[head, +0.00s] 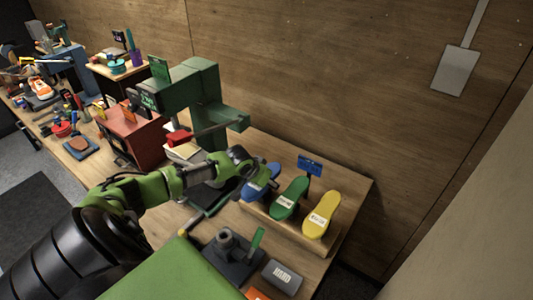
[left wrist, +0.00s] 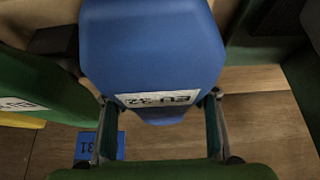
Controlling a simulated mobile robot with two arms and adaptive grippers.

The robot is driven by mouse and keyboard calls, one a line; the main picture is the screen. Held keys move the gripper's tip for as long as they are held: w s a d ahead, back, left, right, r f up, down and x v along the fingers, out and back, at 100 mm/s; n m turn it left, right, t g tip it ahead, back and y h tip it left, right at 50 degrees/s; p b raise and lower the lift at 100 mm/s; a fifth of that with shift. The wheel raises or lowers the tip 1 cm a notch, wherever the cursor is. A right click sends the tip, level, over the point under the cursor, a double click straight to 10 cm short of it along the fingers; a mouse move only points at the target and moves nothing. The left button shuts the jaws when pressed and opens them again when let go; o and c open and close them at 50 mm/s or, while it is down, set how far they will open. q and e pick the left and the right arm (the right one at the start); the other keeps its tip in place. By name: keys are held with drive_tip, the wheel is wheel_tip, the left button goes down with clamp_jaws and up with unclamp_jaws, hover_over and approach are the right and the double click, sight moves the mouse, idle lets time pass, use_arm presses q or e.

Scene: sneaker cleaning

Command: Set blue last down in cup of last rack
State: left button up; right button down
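The blue last (head: 260,181) stands at the left end of the wooden last rack (head: 285,232), beside a green last (head: 291,199) and a yellow last (head: 321,215). My left gripper (head: 247,170) reaches it from the left. In the left wrist view the blue last (left wrist: 155,50), with a white size label, fills the top middle. The left gripper's fingers (left wrist: 160,122) lie along both sides of its narrow end and appear to touch it. The foot of the blue last and its cup are hidden, so I cannot tell whether it is seated. My right gripper is not in view.
A blue sign (head: 311,165) stands behind the rack. A green machine (head: 200,95) is just left of it. A dark stand (head: 232,252) and a grey block (head: 282,277) are in front. The wooden wall lies close behind.

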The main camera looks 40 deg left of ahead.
sight(255, 186)
use_arm(q)
drive_tip(key=shift+o, duration=0.5)
drive_tip(key=shift+s, duration=0.2)
drive_tip(key=v, duration=1.2)
drive_tip(key=shift+w, duration=0.1)
drive_tip(key=shift+f, duration=0.1)
